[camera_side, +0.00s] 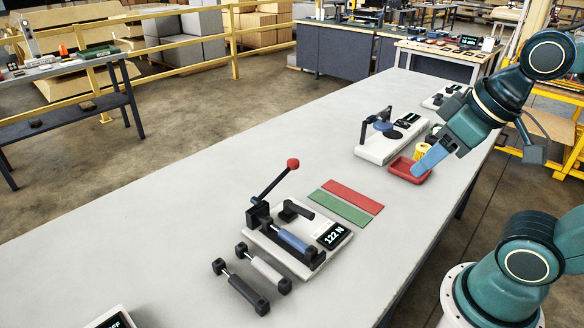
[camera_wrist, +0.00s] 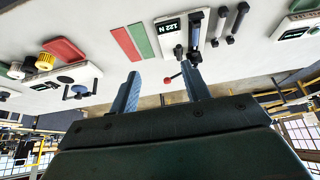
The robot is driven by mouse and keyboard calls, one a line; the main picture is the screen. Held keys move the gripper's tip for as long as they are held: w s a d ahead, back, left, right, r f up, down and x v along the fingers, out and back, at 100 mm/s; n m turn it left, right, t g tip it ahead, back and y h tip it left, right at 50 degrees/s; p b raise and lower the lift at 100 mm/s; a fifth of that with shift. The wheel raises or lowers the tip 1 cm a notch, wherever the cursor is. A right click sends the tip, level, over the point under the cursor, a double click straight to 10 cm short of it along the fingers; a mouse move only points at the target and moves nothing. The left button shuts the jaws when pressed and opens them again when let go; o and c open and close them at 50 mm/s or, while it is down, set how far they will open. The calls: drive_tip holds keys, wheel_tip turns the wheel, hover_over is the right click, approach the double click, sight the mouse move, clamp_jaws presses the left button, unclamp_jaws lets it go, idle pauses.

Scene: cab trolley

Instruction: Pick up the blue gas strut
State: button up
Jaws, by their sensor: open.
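The blue gas strut (camera_side: 293,240) lies in a white test fixture (camera_side: 262,236) with black end holders, beside a display reading "122 N". In the wrist view the strut (camera_wrist: 195,30) shows at the top, beyond my right finger. My gripper (camera_side: 424,167) is open and empty, with blue fingers, far up the table from the strut. In the side view its fingers overlap a red tray. In the wrist view the gripper (camera_wrist: 163,76) shows two fingers spread apart with nothing between them.
A red-knobbed lever (camera_side: 277,182) rises beside the strut. A grey strut (camera_side: 264,272) and a black strut (camera_side: 240,288) lie in front. Red (camera_side: 345,196) and green (camera_side: 340,207) strips lie behind. The red tray (camera_side: 402,169) and a second fixture (camera_side: 385,148) stand farther back.

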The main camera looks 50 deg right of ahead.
drive_tip(key=g, duration=0.6)
hover_over(311, 249)
wheel_tip(311, 249, down, 10)
drive_tip(key=shift+r, duration=0.25)
drive_tip(key=shift+d, duration=0.1)
drive_tip(key=shift+f, duration=4.3)
drive_tip(key=shift+f, duration=2.6)
